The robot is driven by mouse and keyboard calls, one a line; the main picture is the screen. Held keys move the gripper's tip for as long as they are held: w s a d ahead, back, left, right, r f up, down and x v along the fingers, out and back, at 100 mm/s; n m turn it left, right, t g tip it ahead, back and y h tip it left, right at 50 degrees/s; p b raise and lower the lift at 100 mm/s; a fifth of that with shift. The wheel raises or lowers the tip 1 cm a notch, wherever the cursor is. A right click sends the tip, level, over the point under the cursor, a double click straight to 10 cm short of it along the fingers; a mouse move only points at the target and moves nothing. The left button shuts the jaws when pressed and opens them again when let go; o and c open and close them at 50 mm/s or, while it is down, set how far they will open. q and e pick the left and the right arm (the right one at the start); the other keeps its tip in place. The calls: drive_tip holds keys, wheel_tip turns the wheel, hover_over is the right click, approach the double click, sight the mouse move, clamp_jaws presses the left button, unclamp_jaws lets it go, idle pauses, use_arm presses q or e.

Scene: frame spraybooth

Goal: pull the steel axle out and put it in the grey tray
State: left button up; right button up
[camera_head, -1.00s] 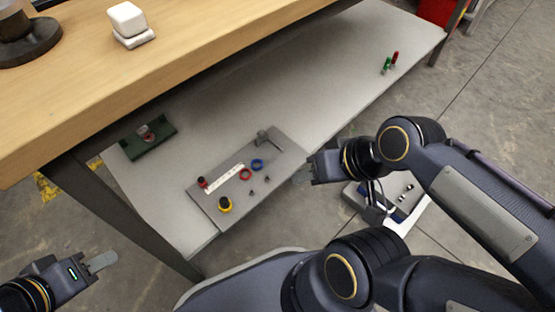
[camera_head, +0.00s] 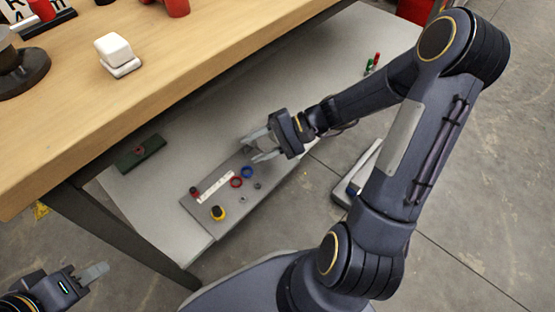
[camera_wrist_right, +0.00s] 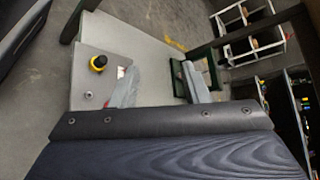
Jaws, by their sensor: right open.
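A flat grey panel or tray (camera_head: 240,205) lies on the shelf under the bench and holds small parts. My right gripper (camera_head: 250,148) is open over its far end and hides what stands there. In the right wrist view its two fingers (camera_wrist_right: 160,66) are apart, with nothing seen gripped between them. I cannot clearly pick out the steel axle in the frames now. A green block (camera_head: 140,153) with a small reddish part sits at the left of the shelf. My left gripper (camera_head: 95,272) is at the lower left, far from the shelf parts.
The panel carries a yellow-black knob (camera_head: 218,213), a white strip (camera_head: 214,187), a red ring (camera_head: 236,183) and a blue ring (camera_head: 247,172). A pale tray (camera_head: 362,160) at right is partly behind my arm. The wooden bench top (camera_head: 180,70) overhangs the shelf.

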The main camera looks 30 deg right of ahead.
drive_tip(key=w+d+f+m+t+p, duration=0.1)
drive_tip(key=w+d+f+m+t, duration=0.3)
drive_tip(key=w+f+m+t, duration=0.35)
drive_tip(key=m+t+h+p, duration=0.1)
drive_tip(key=m+t+h, duration=0.55)
drive_tip(key=m, duration=0.55)
approach(256, 146)
drive_tip(key=shift+w+g+h, duration=0.1)
drive_tip(key=shift+g+h, duration=0.2)
drive_tip(key=shift+h, duration=0.15)
drive_tip(key=shift+w, duration=0.25)
drive_tip(key=b+x, duration=0.1)
drive_tip(key=x, duration=0.5)
drive_tip(key=shift+a+f+b, duration=0.1)
drive_tip(key=shift+a+b, duration=0.05)
drive_tip(key=shift+b, duration=0.25)
drive_tip(key=shift+w+a, duration=0.2)
drive_tip(key=shift+w, duration=0.35)
clamp_jaws()
drive_tip(key=shift+s+d, duration=0.25)
drive_tip(key=shift+s, duration=0.3)
